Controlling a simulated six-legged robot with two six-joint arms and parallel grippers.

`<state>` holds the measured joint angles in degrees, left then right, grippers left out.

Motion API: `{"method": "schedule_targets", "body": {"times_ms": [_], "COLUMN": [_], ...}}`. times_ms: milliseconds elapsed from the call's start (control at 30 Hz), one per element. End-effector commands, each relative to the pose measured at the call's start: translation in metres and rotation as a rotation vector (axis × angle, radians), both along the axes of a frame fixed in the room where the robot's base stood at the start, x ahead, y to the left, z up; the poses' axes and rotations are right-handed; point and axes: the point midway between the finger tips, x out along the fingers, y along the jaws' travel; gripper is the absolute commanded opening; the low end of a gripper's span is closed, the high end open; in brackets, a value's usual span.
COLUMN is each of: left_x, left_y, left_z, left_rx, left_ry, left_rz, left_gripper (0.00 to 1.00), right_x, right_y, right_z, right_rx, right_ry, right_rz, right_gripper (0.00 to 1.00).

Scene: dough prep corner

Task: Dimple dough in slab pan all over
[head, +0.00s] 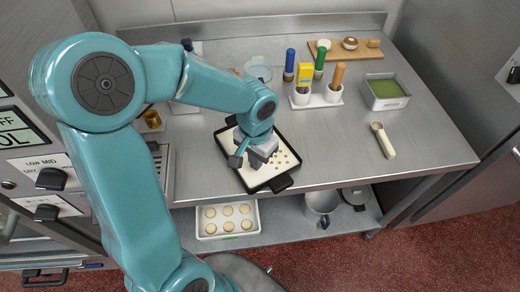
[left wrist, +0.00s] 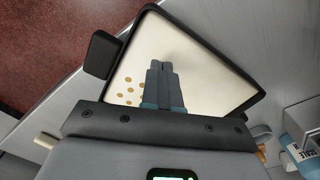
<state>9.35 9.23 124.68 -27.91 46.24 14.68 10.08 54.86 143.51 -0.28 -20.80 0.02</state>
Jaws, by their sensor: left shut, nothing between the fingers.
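The black slab pan (head: 282,184) sits near the front edge of the steel counter, turned at an angle. Cream-coloured dough (head: 227,142) fills it flat. Several small brown dimples mark its right part in the head view; in the left wrist view the dough (left wrist: 200,62) shows dimples at the lower left and is smooth elsewhere. My left gripper (head: 262,160) is over the pan, pointing down, and hides part of the dough. In the left wrist view its fingers (left wrist: 165,68) are together and empty over the dough; I cannot tell whether they touch it. My right gripper is not in view.
Behind the pan stand a white holder (head: 318,102) with bottles, a wooden board (head: 345,50) and a green-filled container (head: 387,92). A scoop (head: 384,140) lies right. On the lower shelf are a tray of dough rounds (head: 210,229) and a metal pot (head: 320,204).

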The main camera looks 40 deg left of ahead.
Motion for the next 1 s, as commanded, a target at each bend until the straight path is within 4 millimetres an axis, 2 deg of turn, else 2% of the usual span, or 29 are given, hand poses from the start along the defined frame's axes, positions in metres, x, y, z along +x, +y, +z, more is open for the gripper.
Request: {"method": "schedule_targets", "body": {"times_ms": [533,1000], "left_x": [0.000,0.000], "left_y": [0.000,0.000], "left_z": [-0.021,-0.018], "left_rx": [0.000,0.000], "left_ry": [0.000,0.000], "left_rz": [0.000,0.000], "left_gripper": [0.00,0.00], "right_x": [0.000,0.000], "right_y": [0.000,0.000], "right_z": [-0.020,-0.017], "right_rx": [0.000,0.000], "right_ry": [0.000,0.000], "right_rz": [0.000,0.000], "right_gripper": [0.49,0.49]}}
